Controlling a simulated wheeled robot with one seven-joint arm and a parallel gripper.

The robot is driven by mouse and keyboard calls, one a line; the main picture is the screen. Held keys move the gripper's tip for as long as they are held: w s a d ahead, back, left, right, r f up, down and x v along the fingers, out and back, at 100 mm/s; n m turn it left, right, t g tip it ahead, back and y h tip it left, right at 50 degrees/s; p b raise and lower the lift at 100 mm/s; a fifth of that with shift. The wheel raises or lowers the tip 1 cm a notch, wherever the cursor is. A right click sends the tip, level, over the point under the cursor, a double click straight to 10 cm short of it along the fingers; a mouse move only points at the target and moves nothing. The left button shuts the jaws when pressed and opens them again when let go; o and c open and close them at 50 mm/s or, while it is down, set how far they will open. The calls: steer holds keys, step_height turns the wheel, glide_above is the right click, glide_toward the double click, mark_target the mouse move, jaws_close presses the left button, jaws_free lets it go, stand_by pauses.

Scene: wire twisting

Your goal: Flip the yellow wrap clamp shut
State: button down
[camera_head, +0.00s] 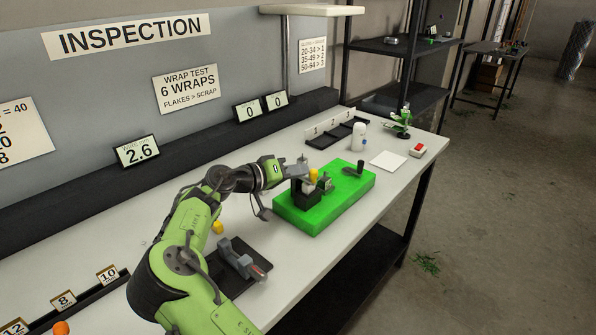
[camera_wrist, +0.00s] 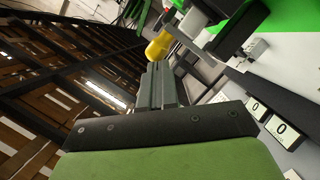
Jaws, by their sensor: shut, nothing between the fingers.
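The yellow wrap clamp (camera_head: 313,175) shows as a small yellow piece on the dark fixture on top of the green block (camera_head: 345,205). Whether it is tipped open or shut is too small to tell. My gripper (camera_head: 301,162) reaches in from the left, level with the fixture's top and close beside the yellow piece. In the wrist view my gripper's fingers (camera_wrist: 158,72) are together and empty. The yellow piece (camera_wrist: 158,44) shows just past the fingertips. Whether they touch it I cannot tell.
A crank handle (camera_head: 359,167) stands on the green block's right side. A dark pad with a grey tool (camera_head: 242,258) lies on the table at front left, near a small yellow object (camera_head: 218,227). A white bottle (camera_head: 358,137) and black tray (camera_head: 340,134) stand behind.

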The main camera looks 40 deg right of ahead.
steer(key=p+v, duration=0.4)
steer(key=v, duration=1.1)
steer(key=shift+a, duration=0.3)
steer(key=shift+r, duration=0.15)
